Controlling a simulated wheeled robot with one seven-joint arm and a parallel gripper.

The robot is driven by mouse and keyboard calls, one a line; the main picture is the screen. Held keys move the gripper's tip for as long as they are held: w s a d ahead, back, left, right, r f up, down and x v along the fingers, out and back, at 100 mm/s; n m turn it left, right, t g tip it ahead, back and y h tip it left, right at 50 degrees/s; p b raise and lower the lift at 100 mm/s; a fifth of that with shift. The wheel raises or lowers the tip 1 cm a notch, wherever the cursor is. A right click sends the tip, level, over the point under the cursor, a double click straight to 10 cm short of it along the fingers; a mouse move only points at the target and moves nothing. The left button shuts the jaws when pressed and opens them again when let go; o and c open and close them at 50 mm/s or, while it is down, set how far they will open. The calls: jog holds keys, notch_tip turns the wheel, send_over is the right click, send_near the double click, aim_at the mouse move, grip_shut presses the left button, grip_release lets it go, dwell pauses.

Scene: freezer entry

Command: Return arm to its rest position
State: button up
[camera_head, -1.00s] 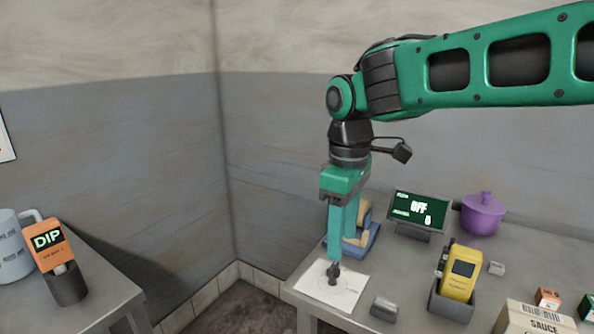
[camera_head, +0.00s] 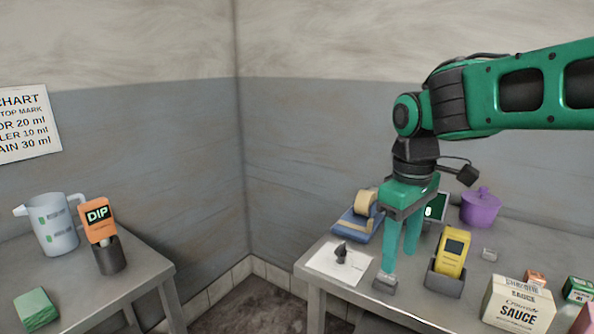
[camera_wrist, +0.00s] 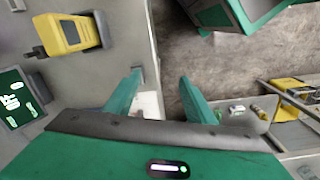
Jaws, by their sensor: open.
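My gripper (camera_head: 398,268) is green and points down over the front part of the right-hand metal table (camera_head: 330,284). Its two fingers stand apart with nothing between them. In the wrist view my gripper (camera_wrist: 160,85) also shows spread fingers. Below the fingertips in the head view is a small grey block (camera_head: 385,284); whether the fingertips touch it I cannot tell. A small dark object (camera_head: 341,252) stands on a white sheet (camera_head: 325,262) to the left of my gripper.
Close to the right are a yellow handheld device (camera_head: 453,250) in a grey holder, a purple pot (camera_head: 481,207) and a sauce box (camera_head: 517,305). A tape dispenser (camera_head: 358,222) and a display (camera_head: 436,208) stand behind. The left table (camera_head: 150,268) holds a jug (camera_head: 52,225).

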jog(key=s+d+f+m, duration=0.2)
jog(key=s+d+m, duration=0.1)
jog(key=d, duration=0.3)
jog(key=s+d+f+m, duration=0.1)
jog(key=s+d+m, duration=0.25)
jog(key=d, duration=0.35)
jog(key=s+d+f+m, duration=0.3)
jog(key=s+d+m, duration=0.1)
jog(key=s, duration=0.2)
jog(key=s+d+f+m, duration=0.3)
jog(key=s+d+m, duration=0.1)
jog(key=s, duration=0.3)
jog(key=shift+d+f, duration=0.25)
jog(key=shift+s, duration=0.1)
